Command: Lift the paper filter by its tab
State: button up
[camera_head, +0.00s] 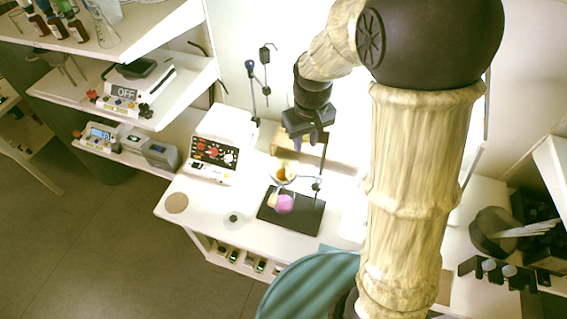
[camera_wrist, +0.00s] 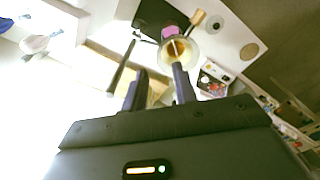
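A funnel (camera_head: 284,174) with a brown-orange filling sits on a stand above a dark base plate (camera_head: 301,217). In the wrist view the funnel (camera_wrist: 192,48) shows a pale rim around the brown inside. The paper filter and its tab are too small to make out surely. A vessel with pink contents (camera_head: 284,204) is below the funnel; its pink also shows in the wrist view (camera_wrist: 169,32). My gripper (camera_head: 297,142) points down above the funnel. In the wrist view my gripper (camera_wrist: 158,84) has its fingers apart, with nothing seen held; one finger overlaps the funnel's near edge.
The dark stand post (camera_wrist: 121,68) rises close beside my fingers. A small tan piece (camera_wrist: 198,17) is by the funnel. A white device with red knobs (camera_head: 214,152) stands left on the white table (camera_head: 196,199). The table's front left is mostly clear around a round tan pad (camera_head: 176,203).

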jog(key=shift+n+g, duration=0.3)
jog(key=shift+n, duration=0.4)
jog(key=w+a+r, duration=0.1)
jog(key=w+a+r+p, duration=0.1)
jog(key=a, duration=0.1)
jog(key=shift+a+r, duration=0.1)
jog(key=shift+a, duration=0.1)
jog(key=p, duration=0.3)
send_near(284, 173)
jog(key=shift+s+d+f, duration=0.45)
jog(key=shift+d+f, duration=0.2)
jog(key=shift+d, duration=0.05)
jog(key=shift+p, duration=0.3)
jog(key=shift+a+f+p, duration=0.2)
jog(key=shift+f+p, duration=0.6)
jog(key=shift+f, duration=0.15)
jog(key=shift+f+p, duration=0.6)
jog(key=shift+f, duration=1.05)
